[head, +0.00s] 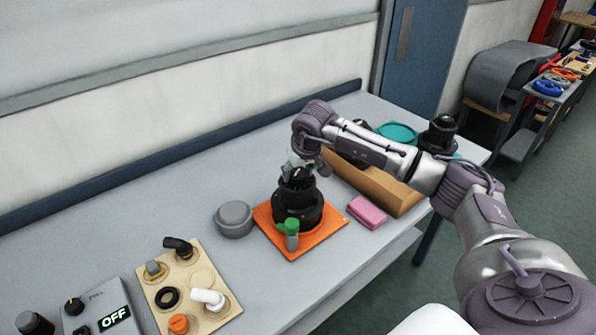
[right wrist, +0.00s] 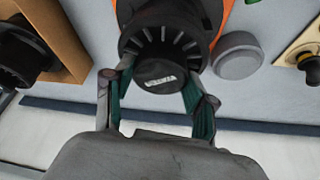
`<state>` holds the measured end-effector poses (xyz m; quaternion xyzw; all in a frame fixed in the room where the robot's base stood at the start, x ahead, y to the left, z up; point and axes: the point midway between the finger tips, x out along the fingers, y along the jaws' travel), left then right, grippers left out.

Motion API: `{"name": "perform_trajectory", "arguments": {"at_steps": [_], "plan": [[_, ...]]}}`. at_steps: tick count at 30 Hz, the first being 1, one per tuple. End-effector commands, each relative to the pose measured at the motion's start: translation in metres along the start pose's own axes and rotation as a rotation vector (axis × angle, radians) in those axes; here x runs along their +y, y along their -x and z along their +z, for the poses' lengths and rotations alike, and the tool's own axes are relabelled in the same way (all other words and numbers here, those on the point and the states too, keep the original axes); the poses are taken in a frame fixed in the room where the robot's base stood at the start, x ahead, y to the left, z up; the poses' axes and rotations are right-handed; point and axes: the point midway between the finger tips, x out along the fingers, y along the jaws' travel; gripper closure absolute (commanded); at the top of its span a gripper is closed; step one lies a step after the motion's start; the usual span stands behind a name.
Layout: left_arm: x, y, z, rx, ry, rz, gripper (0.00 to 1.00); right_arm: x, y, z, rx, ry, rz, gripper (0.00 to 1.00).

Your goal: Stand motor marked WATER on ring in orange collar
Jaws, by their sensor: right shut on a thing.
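A black motor (head: 297,198) is upright over the orange collar (head: 329,239), a flat square plate on the table. In the right wrist view its ribbed top (right wrist: 160,78) carries a small pale label that looks like WATER, though blurred. My right gripper (head: 297,172) is shut on the motor's top cap from above, with a finger on each side in the right wrist view (right wrist: 156,92). The ring is hidden under or merged with the dark motor; I cannot tell whether the motor rests on it. My left gripper is not in view.
A green-capped bottle (head: 290,234) stands at the motor's front. A grey round lid (head: 234,219) is left, a pink block (head: 367,212) right.

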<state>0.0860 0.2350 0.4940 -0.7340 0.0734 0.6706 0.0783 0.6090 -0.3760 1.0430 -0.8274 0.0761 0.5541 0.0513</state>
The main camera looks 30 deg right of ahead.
Motion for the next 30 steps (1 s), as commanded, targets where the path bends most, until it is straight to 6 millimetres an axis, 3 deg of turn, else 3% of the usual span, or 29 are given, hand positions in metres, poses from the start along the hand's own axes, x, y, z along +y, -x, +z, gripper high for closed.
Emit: {"name": "perform_trajectory", "arguments": {"at_steps": [5,6,10,17,21,30], "plan": [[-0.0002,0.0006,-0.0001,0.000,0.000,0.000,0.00,-0.0001,0.0033,-0.0034,0.009,-0.001,-0.002,1.00],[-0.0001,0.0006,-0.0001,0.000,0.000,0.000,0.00,-0.0001,0.0033,-0.0034,0.009,-0.001,-0.002,0.39],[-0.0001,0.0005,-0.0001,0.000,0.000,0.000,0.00,0.0000,0.0025,-0.0024,0.006,-0.001,-0.002,0.18],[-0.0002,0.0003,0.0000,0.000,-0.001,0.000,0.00,0.0000,0.0011,-0.0011,0.003,-0.001,-0.001,0.15],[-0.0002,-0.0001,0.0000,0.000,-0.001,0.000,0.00,0.0000,-0.0017,0.0018,-0.005,0.001,0.001,0.00],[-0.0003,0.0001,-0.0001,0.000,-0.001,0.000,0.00,0.0001,-0.0003,0.0004,-0.001,0.000,0.000,0.00]]}}
